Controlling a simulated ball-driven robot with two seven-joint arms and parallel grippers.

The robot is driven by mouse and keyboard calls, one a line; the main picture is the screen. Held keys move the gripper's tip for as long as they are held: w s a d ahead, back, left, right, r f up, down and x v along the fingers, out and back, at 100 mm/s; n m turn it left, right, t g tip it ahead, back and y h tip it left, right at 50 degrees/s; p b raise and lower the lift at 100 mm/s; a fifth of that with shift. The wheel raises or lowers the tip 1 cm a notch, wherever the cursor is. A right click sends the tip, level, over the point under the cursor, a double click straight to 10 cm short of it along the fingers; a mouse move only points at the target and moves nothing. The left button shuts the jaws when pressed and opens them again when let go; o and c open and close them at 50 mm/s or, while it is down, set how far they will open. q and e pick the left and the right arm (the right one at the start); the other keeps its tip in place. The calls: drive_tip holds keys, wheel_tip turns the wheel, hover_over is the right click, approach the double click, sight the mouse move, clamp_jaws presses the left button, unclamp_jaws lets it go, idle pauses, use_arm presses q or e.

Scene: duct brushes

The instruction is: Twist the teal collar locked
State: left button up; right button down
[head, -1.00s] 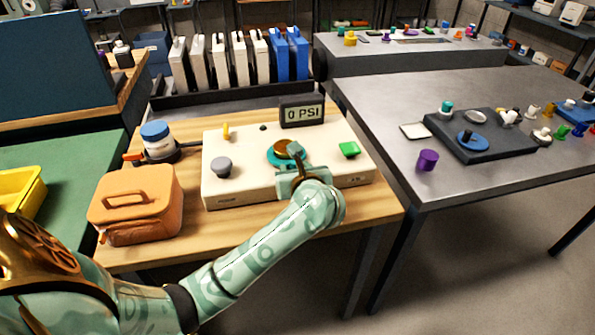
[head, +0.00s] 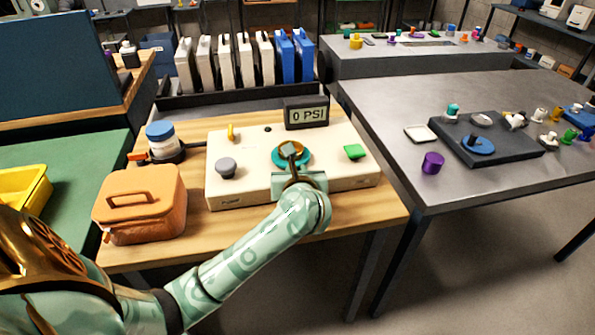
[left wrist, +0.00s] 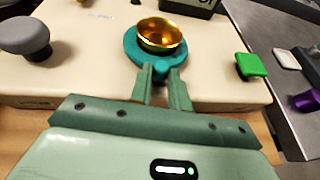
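The teal collar (head: 276,156) is a ring around a gold cup (head: 304,150) on top of a cream box (head: 250,185). In the left wrist view the collar (left wrist: 134,48) has a small round lug (left wrist: 161,68) on its near side. My left gripper (left wrist: 162,74) reaches in from the near side. Its two fingers stand a narrow gap apart, one on each side of the lug, and appear shut on it. In the head view my left gripper (head: 290,158) hides the collar's near edge. My right gripper is not in view.
The box also carries a grey knob (head: 226,167), a green button (head: 354,152), a yellow lever (head: 231,132) and a display (head: 306,113) reading 0 PSI. An orange case (head: 140,205) and a blue-capped jar (head: 161,140) stand to its left.

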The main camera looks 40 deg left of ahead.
use_arm(q)
drive_tip(key=o, duration=0.4)
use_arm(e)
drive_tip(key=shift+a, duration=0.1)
use_arm(q)
drive_tip(key=p+v, duration=0.5)
drive_tip(key=v, duration=1.1)
drive_tip(key=shift+s+r, duration=0.1)
drive_tip(key=shift+r, duration=0.1)
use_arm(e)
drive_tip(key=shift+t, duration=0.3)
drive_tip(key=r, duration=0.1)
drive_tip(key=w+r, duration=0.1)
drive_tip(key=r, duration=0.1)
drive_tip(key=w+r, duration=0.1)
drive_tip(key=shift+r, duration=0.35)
